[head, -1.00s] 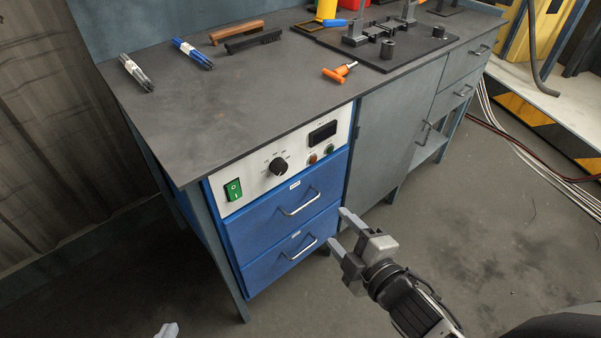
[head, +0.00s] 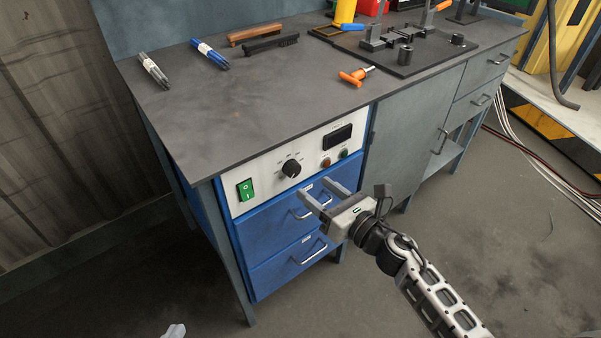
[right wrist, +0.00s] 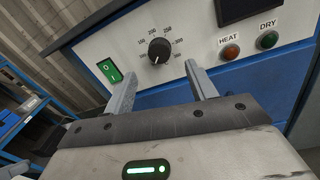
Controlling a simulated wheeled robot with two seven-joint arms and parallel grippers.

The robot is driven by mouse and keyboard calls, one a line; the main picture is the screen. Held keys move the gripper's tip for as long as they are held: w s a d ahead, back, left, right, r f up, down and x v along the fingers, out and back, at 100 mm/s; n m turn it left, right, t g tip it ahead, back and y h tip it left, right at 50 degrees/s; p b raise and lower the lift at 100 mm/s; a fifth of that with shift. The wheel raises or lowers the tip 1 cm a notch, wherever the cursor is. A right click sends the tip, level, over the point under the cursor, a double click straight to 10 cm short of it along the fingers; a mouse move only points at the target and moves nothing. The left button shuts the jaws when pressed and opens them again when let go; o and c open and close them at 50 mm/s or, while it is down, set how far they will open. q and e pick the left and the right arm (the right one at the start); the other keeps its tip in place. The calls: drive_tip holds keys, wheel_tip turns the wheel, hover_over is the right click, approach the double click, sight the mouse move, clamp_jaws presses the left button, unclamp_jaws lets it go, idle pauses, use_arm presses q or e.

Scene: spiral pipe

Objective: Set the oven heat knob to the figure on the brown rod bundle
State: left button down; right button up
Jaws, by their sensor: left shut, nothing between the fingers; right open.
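The black round heat knob (head: 291,168) sits on the oven's white front panel (head: 265,178). The right wrist view shows the knob (right wrist: 160,50) with a printed scale around it, about 100 to 350; its pointer setting is too small to read surely. My right gripper (head: 314,188) is open and empty, its fingers (right wrist: 162,72) below and in front of the knob, apart from it. My left gripper (head: 173,331) barely shows at the bottom edge, shut and empty. A grey rod bundle (head: 153,70) and a blue one (head: 210,53) have white bands, figures unreadable. I see no brown bundle.
The panel has a green switch (head: 245,189), a dark display (head: 337,136) and red and green lamps. Blue drawers with handles (head: 308,254) lie below. Brushes (head: 270,43) and an orange-handled tool (head: 356,76) lie on the bench top; its front left is clear.

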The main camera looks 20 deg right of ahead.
sight(295, 173)
drive_tip(key=x, duration=0.6)
drive_tip(key=shift+w, duration=0.1)
drive_tip(key=shift+c, duration=0.3)
drive_tip(key=c, duration=0.9)
